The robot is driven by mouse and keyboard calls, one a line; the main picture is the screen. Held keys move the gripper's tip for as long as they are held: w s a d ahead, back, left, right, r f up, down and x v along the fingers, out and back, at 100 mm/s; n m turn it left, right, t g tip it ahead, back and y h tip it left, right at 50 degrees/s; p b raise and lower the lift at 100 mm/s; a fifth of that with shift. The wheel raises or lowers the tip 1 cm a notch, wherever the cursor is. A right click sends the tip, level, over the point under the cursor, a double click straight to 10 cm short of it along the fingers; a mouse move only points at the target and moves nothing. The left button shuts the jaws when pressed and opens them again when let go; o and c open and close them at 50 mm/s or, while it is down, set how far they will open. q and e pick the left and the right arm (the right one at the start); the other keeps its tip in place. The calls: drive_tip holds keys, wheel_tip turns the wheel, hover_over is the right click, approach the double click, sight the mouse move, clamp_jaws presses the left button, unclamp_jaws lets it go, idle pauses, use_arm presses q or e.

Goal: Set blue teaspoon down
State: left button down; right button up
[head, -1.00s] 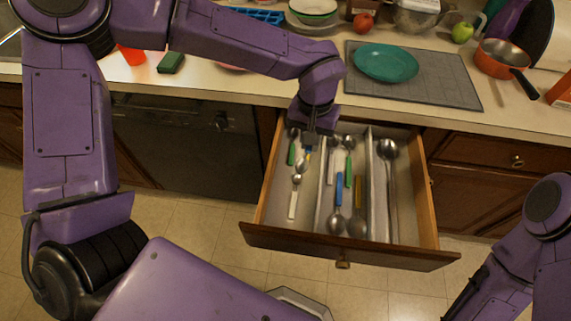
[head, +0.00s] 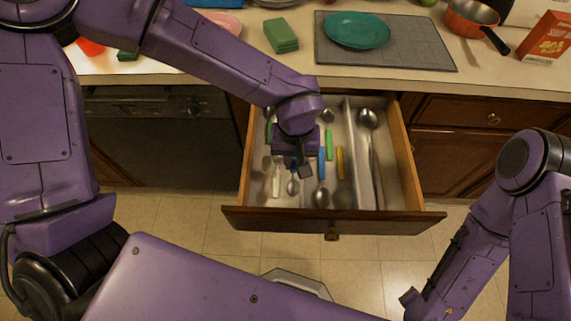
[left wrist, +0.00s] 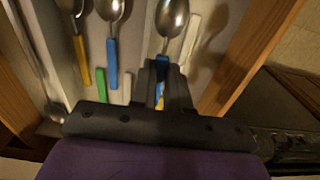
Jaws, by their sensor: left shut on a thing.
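My left gripper (head: 305,172) is inside the open drawer (head: 290,218), over its left part. It is shut on the handle of the blue teaspoon (left wrist: 172,18), whose metal bowl points toward the drawer front. The bowl also shows in the head view (head: 292,187), just left of my fingertips. The fingers cover much of the blue handle. A white-handled teaspoon (left wrist: 190,42) lies close beside it in the same compartment. I cannot tell whether the blue teaspoon touches the drawer bottom. My right arm shows at the lower right, but its fingers do not.
Large metal spoons (head: 367,120) lie farther right. The counter above holds a teal plate (head: 357,30), green sponge (head: 281,36), orange pan (head: 470,18) and box (head: 545,40).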

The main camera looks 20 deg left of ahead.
sight(284, 175)
use_arm(q)
drive_tip(key=a+f, duration=0.1)
drive_tip(key=f, duration=0.3)
drive_tip(key=w+a+f, duration=0.1)
drive_tip(key=f, duration=0.1)
drive_tip(key=shift+a, duration=0.3)
drive_tip(key=shift+f, duration=0.2)
drive_tip(key=shift+s, duration=0.1)
drive_tip(key=c, duration=1.1)
unclamp_jaws()
drive_tip(key=shift+d+f, duration=0.1)
drive_tip(key=shift+s, duration=0.1)
wheel_tip(284, 175, up, 12)
drive_tip(key=p, duration=0.1)
drive_tip(key=shift+w, duration=0.2)
